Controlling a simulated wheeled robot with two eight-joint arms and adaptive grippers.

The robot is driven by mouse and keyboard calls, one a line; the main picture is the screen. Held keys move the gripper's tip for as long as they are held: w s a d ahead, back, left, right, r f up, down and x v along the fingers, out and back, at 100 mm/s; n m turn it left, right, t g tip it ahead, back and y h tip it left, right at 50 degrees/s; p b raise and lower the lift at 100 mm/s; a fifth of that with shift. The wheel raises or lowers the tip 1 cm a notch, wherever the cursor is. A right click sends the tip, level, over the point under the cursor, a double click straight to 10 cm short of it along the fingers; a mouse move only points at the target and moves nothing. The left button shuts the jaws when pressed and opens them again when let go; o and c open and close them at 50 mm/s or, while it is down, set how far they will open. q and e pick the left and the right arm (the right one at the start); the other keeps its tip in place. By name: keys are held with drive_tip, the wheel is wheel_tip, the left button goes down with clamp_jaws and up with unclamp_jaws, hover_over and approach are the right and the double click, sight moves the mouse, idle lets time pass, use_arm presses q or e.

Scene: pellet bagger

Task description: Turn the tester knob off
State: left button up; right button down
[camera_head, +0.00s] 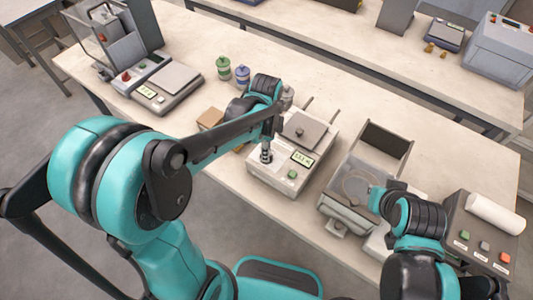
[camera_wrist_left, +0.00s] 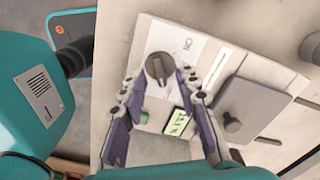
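The tester (camera_head: 268,178) is a pale box on the bench with a lit display (camera_head: 302,158), a green button (camera_head: 292,174) and a grey plate on top. Its round dark knob (camera_wrist_left: 158,68) shows in the left wrist view beside a white label. My left gripper (camera_wrist_left: 160,76) is open, with one finger on each side of the knob and a gap visible at both sides. In the head view my left gripper (camera_head: 267,153) points down at the tester's left part, largely hiding the knob.
The grey bin (camera_head: 382,140) stands right of the tester. A control box (camera_head: 468,222) with coloured buttons and a white roll is at far right. A scale (camera_head: 167,90) and green and blue jars (camera_head: 223,67) are at the left. Bare bench lies behind the tester.

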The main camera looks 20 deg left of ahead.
use_arm(q)
drive_tip(key=shift+f, duration=0.95)
use_arm(e)
drive_tip(key=shift+f, duration=0.3)
use_arm(q)
clamp_jaws()
